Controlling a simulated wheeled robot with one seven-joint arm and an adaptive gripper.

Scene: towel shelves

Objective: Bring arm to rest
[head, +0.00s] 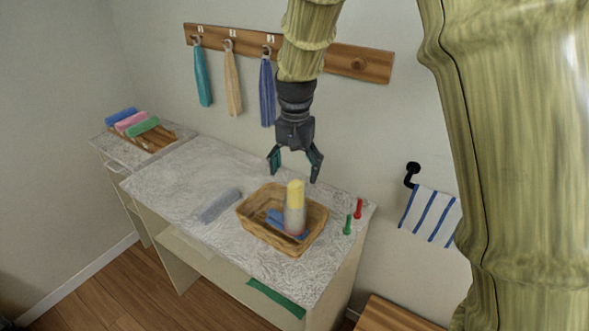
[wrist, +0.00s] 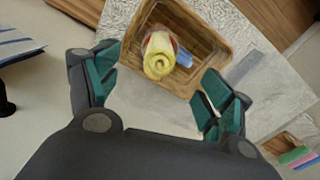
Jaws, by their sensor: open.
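My gripper (head: 296,166) hangs below my raised arm in the head view, above the back part of the counter and the wicker basket. Its teal-padded fingers are spread apart with nothing between them, as the wrist view (wrist: 155,92) also shows. The basket (head: 258,237) stands on the marbled counter (head: 165,183). The wrist view shows the roll's yellow end (wrist: 159,62) inside the basket (wrist: 205,38), beyond the fingertips.
A grey rolled towel (head: 220,205) lies left of the basket. Red (head: 358,208) and green (head: 347,224) small items stand on its right. Towels hang from a wall rack (head: 357,63). A striped towel (head: 430,215) hangs at right. A wooden tray (head: 155,139) holds coloured rolls.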

